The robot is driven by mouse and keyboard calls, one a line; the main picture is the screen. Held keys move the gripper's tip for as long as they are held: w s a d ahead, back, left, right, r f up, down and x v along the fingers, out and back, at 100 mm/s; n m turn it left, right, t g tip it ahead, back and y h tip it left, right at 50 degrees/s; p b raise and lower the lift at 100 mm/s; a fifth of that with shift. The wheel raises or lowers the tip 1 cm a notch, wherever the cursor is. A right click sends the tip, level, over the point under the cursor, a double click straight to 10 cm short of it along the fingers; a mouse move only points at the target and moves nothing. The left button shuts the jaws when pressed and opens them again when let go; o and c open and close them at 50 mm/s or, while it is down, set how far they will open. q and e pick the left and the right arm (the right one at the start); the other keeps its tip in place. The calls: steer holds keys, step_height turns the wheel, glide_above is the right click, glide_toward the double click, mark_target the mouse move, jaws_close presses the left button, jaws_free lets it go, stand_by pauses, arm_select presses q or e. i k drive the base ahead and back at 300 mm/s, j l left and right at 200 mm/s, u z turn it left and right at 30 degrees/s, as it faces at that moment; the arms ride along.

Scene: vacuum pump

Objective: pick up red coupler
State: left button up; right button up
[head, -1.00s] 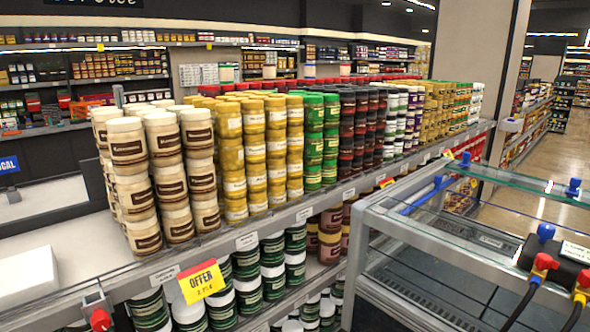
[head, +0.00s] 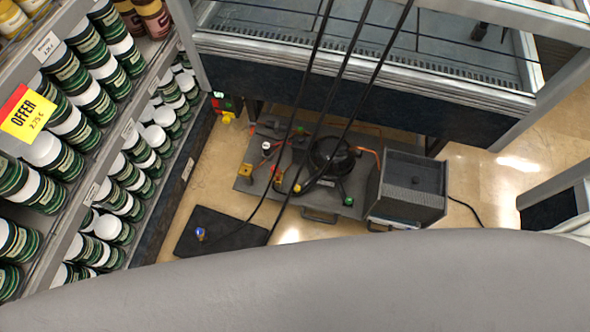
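No red coupler can be picked out for certain. Small red parts (head: 279,176) show among the fittings on a dark low platform (head: 245,182) on the floor, but they are too small to name. A round black pump-like part (head: 330,158) with a green knob (head: 348,200) sits on the same platform. Neither of my grippers is in view.
Black cables (head: 343,70) hang across the view. A grey box (head: 412,182) stands right of the platform. A black mat (head: 225,232) with a small blue fitting lies in front. Shelves of jars (head: 66,118) stand left, and a glass-topped cabinet (head: 365,85) behind.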

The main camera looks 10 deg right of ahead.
mark_target(278, 176)
steer(key=i+l+u, duration=0.1)
steer(key=l+u, duration=0.2)
steer(key=u, duration=0.15)
steer(key=l+u, duration=0.35)
steer(key=u, duration=0.15)
